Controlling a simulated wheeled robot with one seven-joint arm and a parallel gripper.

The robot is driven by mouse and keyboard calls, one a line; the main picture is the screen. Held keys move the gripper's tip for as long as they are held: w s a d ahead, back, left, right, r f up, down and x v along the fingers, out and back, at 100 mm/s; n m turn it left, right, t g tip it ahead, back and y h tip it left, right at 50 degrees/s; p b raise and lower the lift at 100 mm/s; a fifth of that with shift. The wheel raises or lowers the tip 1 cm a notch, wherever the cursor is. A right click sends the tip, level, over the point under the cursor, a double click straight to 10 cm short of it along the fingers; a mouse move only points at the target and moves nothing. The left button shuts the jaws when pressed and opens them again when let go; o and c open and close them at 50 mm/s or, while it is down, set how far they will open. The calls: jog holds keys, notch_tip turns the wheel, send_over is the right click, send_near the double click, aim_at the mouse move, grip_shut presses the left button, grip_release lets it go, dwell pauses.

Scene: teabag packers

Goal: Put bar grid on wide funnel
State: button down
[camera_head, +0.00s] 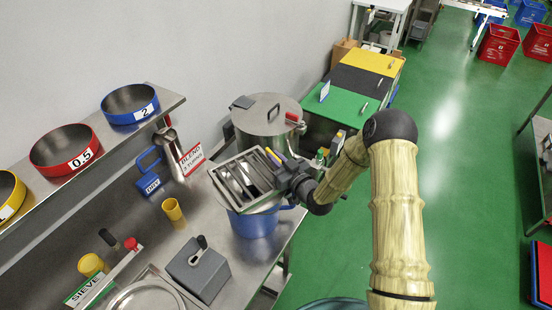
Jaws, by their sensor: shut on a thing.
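The bar grid (240,182), a square metal frame with parallel bars, is over the wide funnel at the right part of the steel bench. My gripper (282,170) is shut on the grid's right edge. The wide funnel shows only as a metal rim (268,208) below the grid, above a blue container (254,224). The grid hides most of the funnel. I cannot tell whether the grid touches the funnel or hangs just above it.
A lidded steel drum (268,116) stands behind the grid. A yellow cup (173,211), a grey box with a lever (197,270) and a blue-handled scoop (149,160) are to the left. Coloured sieves, including a red one (66,148), sit on the shelf.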

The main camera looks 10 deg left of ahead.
jog(key=shift+f+b, duration=0.45)
jog(key=c, duration=1.4)
grip_release()
jog(key=shift+s+d+f, duration=0.1)
jog(key=shift+d, duration=0.05)
jog(key=shift+s+d+b, duration=0.25)
jog(key=shift+b, duration=0.05)
jog(key=b+v, duration=0.7)
jog(key=v, duration=0.9)
jog(key=shift+s, duration=0.2)
jog(key=shift+d, duration=0.1)
